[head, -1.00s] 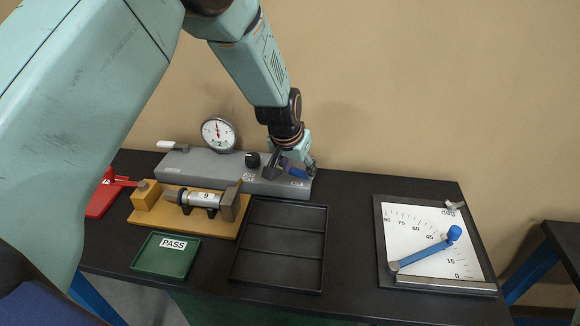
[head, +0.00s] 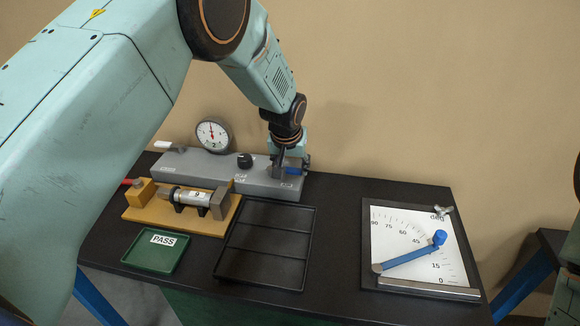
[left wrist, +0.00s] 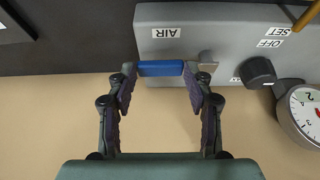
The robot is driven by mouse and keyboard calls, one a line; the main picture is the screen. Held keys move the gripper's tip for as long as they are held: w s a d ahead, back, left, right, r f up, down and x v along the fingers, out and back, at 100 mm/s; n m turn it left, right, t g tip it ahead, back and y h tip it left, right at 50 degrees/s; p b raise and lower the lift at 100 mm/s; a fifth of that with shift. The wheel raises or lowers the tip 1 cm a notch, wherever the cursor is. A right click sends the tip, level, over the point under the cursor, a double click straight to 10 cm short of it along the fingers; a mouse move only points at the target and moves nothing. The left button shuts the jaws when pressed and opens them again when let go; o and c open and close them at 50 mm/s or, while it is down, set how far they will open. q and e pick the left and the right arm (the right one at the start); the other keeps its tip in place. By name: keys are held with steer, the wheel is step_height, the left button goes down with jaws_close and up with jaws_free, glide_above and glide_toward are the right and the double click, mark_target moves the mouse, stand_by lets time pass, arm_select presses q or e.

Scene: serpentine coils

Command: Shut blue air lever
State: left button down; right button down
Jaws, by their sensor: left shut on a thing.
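The blue air lever (head: 294,171) is at the right end of the grey test box (head: 215,172), by the AIR label. In the left wrist view the lever (left wrist: 160,68) lies across the picture along the box's edge. My left gripper (head: 289,168) is over that end of the box. In the left wrist view its fingers (left wrist: 159,72) are at the two ends of the lever, shut on it. The fingers partly hide the lever in the head view. My right gripper is out of view.
A black knob (head: 244,160) and a dial gauge (head: 213,134) are left of the lever. In front are a yellow fixture (head: 148,208) with a cylinder, a green PASS tray (head: 140,262) and an empty black tray (head: 262,245). A protractor board (head: 400,225) with a blue arm lies right.

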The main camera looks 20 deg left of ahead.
arm_select(q)
steer(key=shift+f, duration=0.1)
stand_by(0.4)
steer(key=c, duration=1)
jaws_free()
steer(key=o, duration=0.5)
steer(key=shift+w+f, duration=0.1)
steer(key=shift+w, duration=0.2)
steer(key=v, duration=1.2)
steer(key=shift+w, duration=0.1)
steer(key=shift+s, duration=0.2)
